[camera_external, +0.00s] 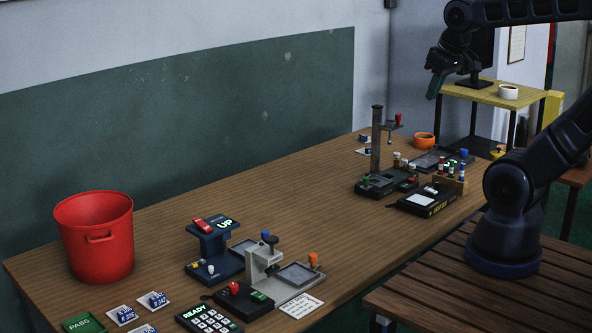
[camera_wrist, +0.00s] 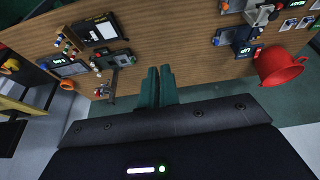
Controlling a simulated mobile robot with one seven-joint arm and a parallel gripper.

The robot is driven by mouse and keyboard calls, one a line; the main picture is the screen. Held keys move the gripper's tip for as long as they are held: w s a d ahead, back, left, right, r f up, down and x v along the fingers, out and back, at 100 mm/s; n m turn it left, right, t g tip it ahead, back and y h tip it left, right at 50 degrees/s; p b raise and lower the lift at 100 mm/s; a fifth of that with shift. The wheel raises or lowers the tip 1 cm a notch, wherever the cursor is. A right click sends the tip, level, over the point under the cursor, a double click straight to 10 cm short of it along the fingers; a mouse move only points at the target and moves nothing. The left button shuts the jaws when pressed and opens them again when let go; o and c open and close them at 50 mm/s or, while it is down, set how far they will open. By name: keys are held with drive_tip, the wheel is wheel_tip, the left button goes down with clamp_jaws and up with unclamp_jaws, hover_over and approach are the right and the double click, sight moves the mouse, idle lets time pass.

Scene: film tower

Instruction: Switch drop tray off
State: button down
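No label that I can read names the drop tray, so I cannot tell which device it is. A navy device (camera_external: 212,248) at the near end of the bench has a red rocker (camera_external: 204,225) and a green "UP" display (camera_external: 225,223). Beside it, a grey press (camera_external: 261,264) has a flat tray (camera_external: 297,275) and an orange knob (camera_external: 313,259). Farther along, a dark column stand (camera_external: 376,140) has another dark tray (camera_external: 430,160) behind it. My gripper (camera_external: 435,86) is high above the far end, touching nothing. Its green fingers (camera_wrist: 160,70) lie together, empty.
A red bucket (camera_external: 97,240) stands at the near left. A keypad (camera_external: 208,319) reads "READY". A black box (camera_external: 424,202) and a vial rack (camera_external: 452,180) sit near the right edge. An orange ring (camera_external: 424,140) is at the back. The bench middle is clear.

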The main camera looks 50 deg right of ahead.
sight(364, 181)
drive_tip(key=w+f+n+g+h, duration=0.1)
drive_tip(key=w+f+n+h, duration=0.4)
drive_tip(key=w+f, duration=0.5)
drive_tip(key=w+d+f+n+g+h, duration=0.1)
drive_tip(key=w+f+n+h, duration=0.5)
drive_tip(key=w+f, duration=0.4)
drive_tip(key=w+f+n+h, duration=0.5)
drive_tip(key=w+f, duration=0.5)
drive_tip(key=f, duration=0.8)
drive_tip(key=shift+d+n+g+h, duration=0.35)
drive_tip(key=shift+n+g+h, duration=0.05)
drive_tip(key=shift+n, duration=0.7)
drive_tip(key=shift+w+a+f+n+t+h, duration=0.15)
drive_tip(key=shift+w+f+n+t, duration=0.1)
drive_tip(key=shift+f+n+t, duration=0.15)
drive_tip(key=shift+w+f+n+t+h, duration=0.15)
drive_tip(key=shift+w+f+n+t, duration=0.15)
drive_tip(key=shift+f, duration=0.2)
drive_tip(key=d, duration=0.4)
drive_tip(key=w+d, duration=0.1)
drive_tip(key=d, duration=0.4)
drive_tip(key=w+d, duration=0.1)
drive_tip(key=d, duration=0.3)
drive_tip(key=shift+d+f, duration=0.1)
drive_tip(key=shift+d, duration=0.3)
